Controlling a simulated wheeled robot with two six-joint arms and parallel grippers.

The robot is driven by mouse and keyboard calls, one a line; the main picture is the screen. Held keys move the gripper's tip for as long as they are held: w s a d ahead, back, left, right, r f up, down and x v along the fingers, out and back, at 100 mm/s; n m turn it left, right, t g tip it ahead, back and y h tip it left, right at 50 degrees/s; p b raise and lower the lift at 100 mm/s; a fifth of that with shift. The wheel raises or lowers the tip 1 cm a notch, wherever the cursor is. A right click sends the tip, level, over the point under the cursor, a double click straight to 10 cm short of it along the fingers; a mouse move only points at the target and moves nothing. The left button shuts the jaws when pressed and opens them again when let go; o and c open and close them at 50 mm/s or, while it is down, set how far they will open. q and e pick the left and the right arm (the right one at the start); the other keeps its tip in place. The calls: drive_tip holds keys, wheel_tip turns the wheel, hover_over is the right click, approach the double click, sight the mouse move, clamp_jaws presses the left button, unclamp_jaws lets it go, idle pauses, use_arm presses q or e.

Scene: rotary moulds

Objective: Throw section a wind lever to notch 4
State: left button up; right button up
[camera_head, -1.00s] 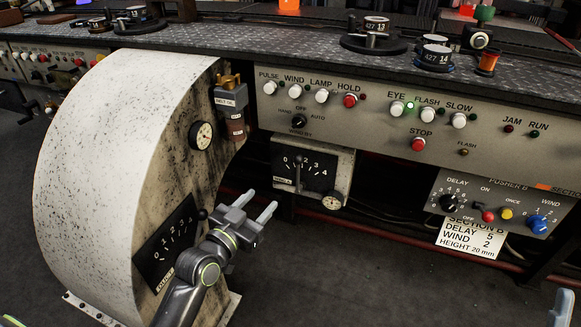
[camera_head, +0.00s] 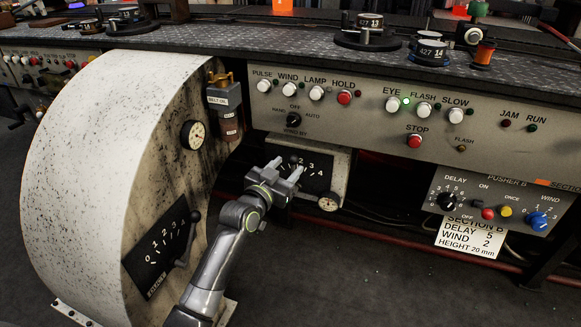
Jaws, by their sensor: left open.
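The section A wind lever box (camera_head: 338,165) hangs under the control panel. Its black dial plate (camera_head: 318,176) is marked with numbers up to 4, and 2, 3 and 4 can be read. My left gripper (camera_head: 287,169) is open in front of the left part of this dial, its two fingers pointing up at the plate. It hides the lower left of the plate and most of the lever. I cannot tell which notch the lever is at, or whether the fingers touch it. My right gripper is not in view.
A large white curved housing (camera_head: 85,160) stands at left, with another numbered dial and lever (camera_head: 188,240) on its side. A gauge (camera_head: 328,203) sits at the box's lower right. The button panel (camera_head: 370,125) runs above. The pusher B box (camera_head: 500,205) is at right.

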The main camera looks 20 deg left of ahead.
use_arm(q)
drive_tip(key=shift+w+d, duration=0.15)
drive_tip(key=shift+w, duration=0.55)
drive_tip(key=shift+w+d, duration=0.1)
drive_tip(key=shift+w, duration=0.55)
clamp_jaws()
